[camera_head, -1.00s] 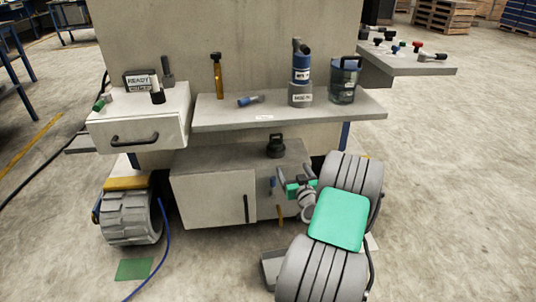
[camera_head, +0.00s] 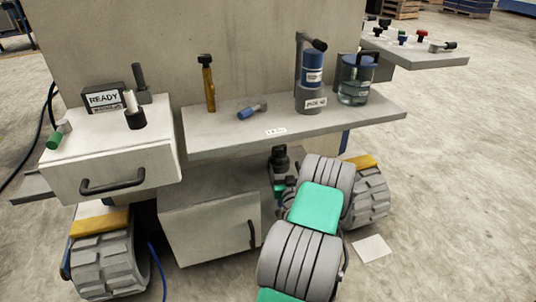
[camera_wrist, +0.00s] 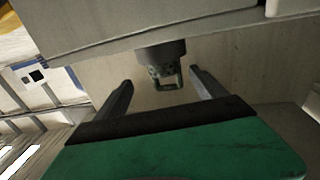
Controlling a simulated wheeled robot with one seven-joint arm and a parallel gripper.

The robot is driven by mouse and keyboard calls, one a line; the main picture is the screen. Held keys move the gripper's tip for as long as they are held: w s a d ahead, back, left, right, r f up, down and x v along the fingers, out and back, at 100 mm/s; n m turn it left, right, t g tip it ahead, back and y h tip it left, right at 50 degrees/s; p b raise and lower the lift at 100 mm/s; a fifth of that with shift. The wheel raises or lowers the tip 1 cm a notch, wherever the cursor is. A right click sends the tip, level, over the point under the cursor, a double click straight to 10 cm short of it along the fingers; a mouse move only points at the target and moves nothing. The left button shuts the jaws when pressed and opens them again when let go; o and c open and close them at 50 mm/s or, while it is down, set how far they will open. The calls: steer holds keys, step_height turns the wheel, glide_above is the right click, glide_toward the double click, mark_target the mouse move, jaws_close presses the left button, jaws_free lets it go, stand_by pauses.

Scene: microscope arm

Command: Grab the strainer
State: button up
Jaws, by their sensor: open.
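My gripper (camera_wrist: 161,78) is open, with a finger on each side of the handle in that view. I see no contact, and the remaining distance in depth is unclear. In the head view my arm mostly hides the gripper.
The shelf (camera_head: 220,146) above carries an amber tool (camera_head: 208,84), a blue-grey cylinder (camera_head: 311,85) and a clear lidded jar (camera_head: 354,82). A drawer (camera_head: 122,172) is at left, with a cabinet door (camera_head: 212,228) below. Overhead room under the shelf is tight.

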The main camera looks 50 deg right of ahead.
mark_target(278, 151)
steer(key=x, duration=0.7)
steer(key=shift+w+a, duration=0.3)
steer(key=shift+w, duration=0.2)
steer(key=shift+w+d+r, duration=0.1)
steer(key=shift+w+d, duration=0.2)
steer(key=shift+d, duration=0.05)
steer(key=shift+c, duration=0.3)
steer(key=shift+s, duration=0.1)
steer(key=c, duration=1.5)
